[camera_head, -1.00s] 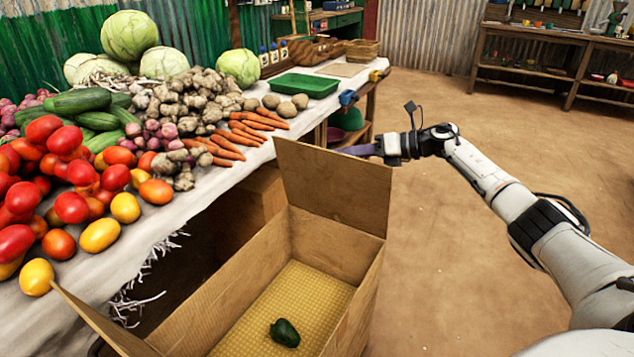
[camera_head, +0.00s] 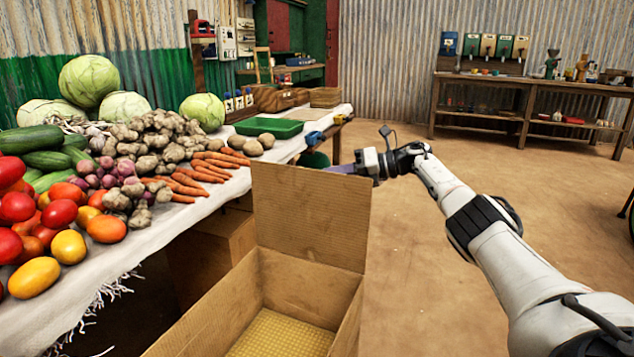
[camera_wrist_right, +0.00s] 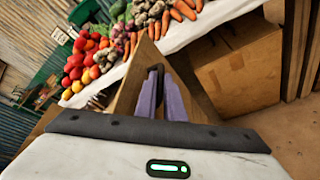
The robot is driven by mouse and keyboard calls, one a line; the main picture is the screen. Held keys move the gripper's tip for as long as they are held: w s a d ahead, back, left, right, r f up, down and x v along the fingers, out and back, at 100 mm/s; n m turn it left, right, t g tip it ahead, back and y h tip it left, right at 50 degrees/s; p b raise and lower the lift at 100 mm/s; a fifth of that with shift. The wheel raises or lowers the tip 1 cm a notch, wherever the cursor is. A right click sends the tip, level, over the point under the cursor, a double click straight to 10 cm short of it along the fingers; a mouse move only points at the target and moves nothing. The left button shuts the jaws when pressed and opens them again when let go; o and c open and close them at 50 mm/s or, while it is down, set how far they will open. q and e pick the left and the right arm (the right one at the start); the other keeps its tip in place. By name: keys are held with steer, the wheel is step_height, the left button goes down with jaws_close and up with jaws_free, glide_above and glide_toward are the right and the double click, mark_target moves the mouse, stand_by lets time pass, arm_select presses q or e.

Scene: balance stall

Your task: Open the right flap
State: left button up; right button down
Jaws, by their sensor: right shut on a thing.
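An open cardboard box (camera_head: 205,313) stands on the floor beside the stall table. Its far flap (camera_head: 311,215) stands up. My right gripper (camera_head: 345,169) is at this flap's right edge, with its fingertips hidden behind the cardboard in the head view. In the right wrist view, its purple fingers (camera_wrist_right: 162,98) are close together on the flap (camera_wrist_right: 142,72), shut on it. A near left flap is out of the head view. My left gripper is not in view.
The table to the left holds vegetables (camera_head: 150,150), a green tray (camera_head: 268,127) and a white cloth (camera_head: 165,237). Another closed carton (camera_head: 212,255) sits under the table. The floor (camera_head: 430,270) right of the box is clear. A workbench (camera_head: 530,84) stands at the back.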

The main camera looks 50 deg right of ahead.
steer(key=shift+f, duration=0.15)
steer(key=c, duration=2.1)
jaws_free()
